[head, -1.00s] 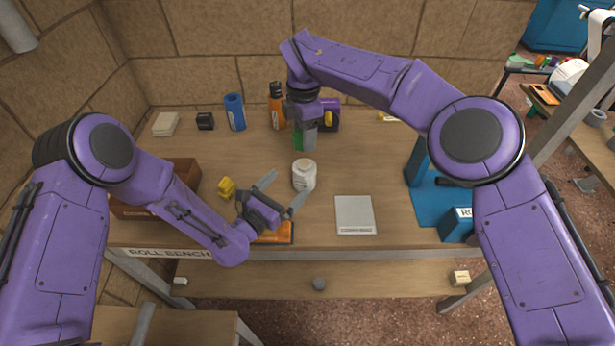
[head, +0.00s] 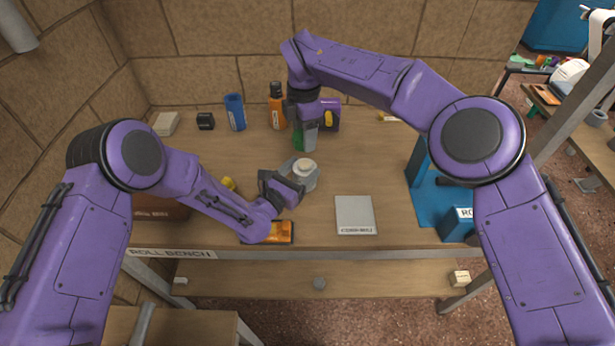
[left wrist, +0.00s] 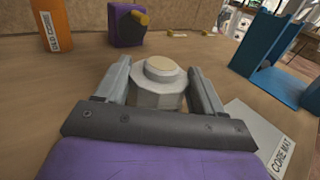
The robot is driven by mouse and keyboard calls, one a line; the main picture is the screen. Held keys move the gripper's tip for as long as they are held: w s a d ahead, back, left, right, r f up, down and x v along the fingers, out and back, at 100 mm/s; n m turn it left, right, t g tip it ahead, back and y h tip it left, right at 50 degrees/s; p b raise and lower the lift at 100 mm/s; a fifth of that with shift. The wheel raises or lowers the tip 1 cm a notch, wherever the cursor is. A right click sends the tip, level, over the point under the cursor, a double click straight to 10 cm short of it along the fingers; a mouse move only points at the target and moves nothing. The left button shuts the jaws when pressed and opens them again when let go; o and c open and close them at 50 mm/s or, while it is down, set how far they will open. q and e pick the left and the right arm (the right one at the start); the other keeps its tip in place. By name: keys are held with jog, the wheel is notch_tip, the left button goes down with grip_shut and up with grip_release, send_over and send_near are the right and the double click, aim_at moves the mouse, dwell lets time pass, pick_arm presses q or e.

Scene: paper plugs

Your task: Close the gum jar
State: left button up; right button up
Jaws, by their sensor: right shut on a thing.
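The gum jar (head: 306,182) is a squat white jar with a narrower neck, upright on the bench. In the left wrist view the jar (left wrist: 158,96) stands between the fingers of my left gripper (left wrist: 160,88), and its round top looks pale tan. The fingers are open on either side of it; whether they touch it I cannot tell. In the head view my left gripper (head: 294,174) reaches the jar from the left. My right gripper (head: 308,140) is farther back, pointing down, shut on a green thing (head: 298,141) that is partly hidden by the fingers.
Behind stand a blue cup (head: 235,112), an orange bottle (head: 277,110) and a purple device (head: 330,118). A grey pad (head: 354,215) lies right of the jar, a blue stand (head: 425,205) farther right. An orange item (head: 284,232) and a brown box (head: 158,208) are at left.

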send_over(306, 164)
jog(key=shift+w+f, duration=0.1)
jog(key=shift+f, duration=2.4)
jog(key=shift+f, duration=0.9)
jog(key=shift+f, duration=0.4)
jog(key=shift+f, duration=0.55)
jog(key=shift+r, duration=0.15)
jog(key=shift+r, duration=0.2)
jog(key=shift+a+r, duration=0.1)
jog(key=shift+r, duration=0.3)
